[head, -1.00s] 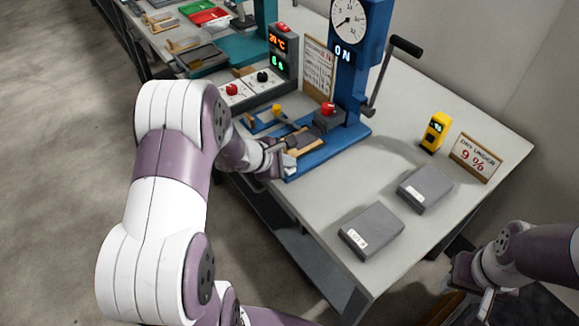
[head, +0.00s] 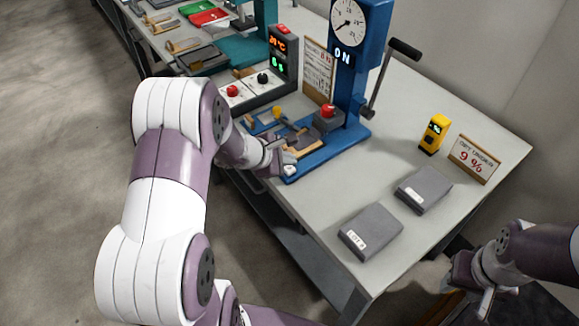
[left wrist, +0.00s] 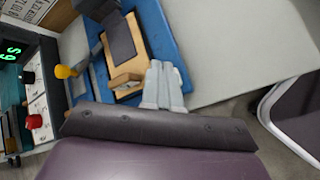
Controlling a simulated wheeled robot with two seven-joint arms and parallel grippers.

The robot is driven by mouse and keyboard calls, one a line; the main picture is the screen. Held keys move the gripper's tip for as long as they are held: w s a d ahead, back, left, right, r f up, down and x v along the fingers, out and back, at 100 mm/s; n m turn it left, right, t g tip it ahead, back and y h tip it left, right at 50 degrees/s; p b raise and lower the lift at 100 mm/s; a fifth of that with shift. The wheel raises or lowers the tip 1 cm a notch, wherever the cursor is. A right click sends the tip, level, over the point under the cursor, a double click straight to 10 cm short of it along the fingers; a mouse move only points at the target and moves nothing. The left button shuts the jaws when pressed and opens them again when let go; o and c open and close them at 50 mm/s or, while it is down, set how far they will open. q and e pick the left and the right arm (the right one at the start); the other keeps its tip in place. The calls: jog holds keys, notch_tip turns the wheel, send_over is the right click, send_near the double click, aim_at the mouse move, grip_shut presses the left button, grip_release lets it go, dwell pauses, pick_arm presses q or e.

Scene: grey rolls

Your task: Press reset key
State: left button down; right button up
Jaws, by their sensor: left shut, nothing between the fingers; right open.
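No key with a readable reset label shows. A red button (head: 327,110) sits on a grey block on the blue press (head: 347,85), whose display reads "ON". A yellow knob (head: 277,111) stands at the left of the press base and also shows in the left wrist view (left wrist: 65,72). A control box (head: 255,92) carries a red knob (head: 232,90) and a black knob (head: 262,77). My left gripper (head: 290,170) is shut and empty at the front of the press base; its fingers (left wrist: 163,72) are beside the wooden block. My right gripper (head: 470,291) is open, off the table's right edge.
A wooden block with a dark pad (left wrist: 122,45) is on the blue base. A lever (head: 385,75) sticks out right of the press. Two grey blocks, one nearer (head: 370,232) and one farther (head: 424,189), a yellow meter (head: 434,134) and a 9 % sign (head: 473,160) are on the table.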

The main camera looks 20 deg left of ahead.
aim_at(287, 171)
pick_arm(q)
jog(key=shift+r+p, duration=1.85)
jog(key=shift+r, duration=0.75)
jog(key=shift+f, duration=0.1)
